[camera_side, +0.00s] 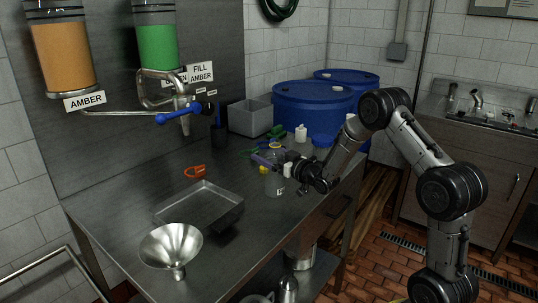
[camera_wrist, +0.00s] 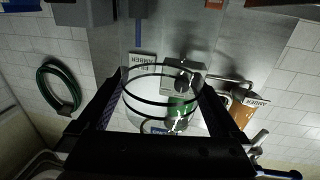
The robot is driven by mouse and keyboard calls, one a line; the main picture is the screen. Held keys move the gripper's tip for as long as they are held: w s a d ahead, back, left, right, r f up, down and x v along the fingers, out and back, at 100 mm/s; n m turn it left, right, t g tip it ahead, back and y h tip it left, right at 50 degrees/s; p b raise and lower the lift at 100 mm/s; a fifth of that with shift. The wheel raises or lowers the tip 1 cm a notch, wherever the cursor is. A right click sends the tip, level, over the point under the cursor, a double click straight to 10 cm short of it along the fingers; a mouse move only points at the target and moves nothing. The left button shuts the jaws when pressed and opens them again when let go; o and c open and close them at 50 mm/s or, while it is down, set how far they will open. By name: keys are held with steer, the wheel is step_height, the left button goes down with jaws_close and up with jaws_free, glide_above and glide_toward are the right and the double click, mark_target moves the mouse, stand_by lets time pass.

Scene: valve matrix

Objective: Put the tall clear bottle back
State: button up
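The tall clear bottle (camera_side: 275,184) is upright at the right part of the steel bench in the side view. I cannot tell whether its base touches the bench. My gripper (camera_side: 273,166) reaches in from the right, with its fingers around the bottle's upper body. In the wrist view the clear bottle (camera_wrist: 163,92) fills the gap between the two dark fingers of my gripper (camera_wrist: 160,105), which appear to be against its sides. The green cylinder and wall show through it.
A metal funnel (camera_side: 171,246), a shallow tray (camera_side: 199,206) and an orange clamp-like item (camera_side: 195,171) are on the steel bench (camera_side: 120,190). A grey bin (camera_side: 249,117) and blue drums (camera_side: 312,105) are behind. A blue-handled valve (camera_side: 184,113) juts out above the bench.

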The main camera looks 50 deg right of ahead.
steer(key=shift+r, duration=0.2)
steer(key=s+a, duration=0.2)
steer(key=s, duration=1)
steer(key=s+a+r+g, duration=0.5)
steer(key=a+r+g, duration=0.1)
steer(key=a, duration=0.2)
steer(key=s+a+n+g+y, duration=0.1)
steer(key=s+a+g, duration=0.2)
steer(key=s, duration=0.7)
steer(key=s+a+g+y, duration=0.1)
steer(key=s+a+g, duration=0.2)
steer(key=s+a, duration=0.5)
steer(key=s, duration=0.3)
steer(key=shift+a+f+n+y, duration=0.2)
steer(key=shift+n+y, duration=0.2)
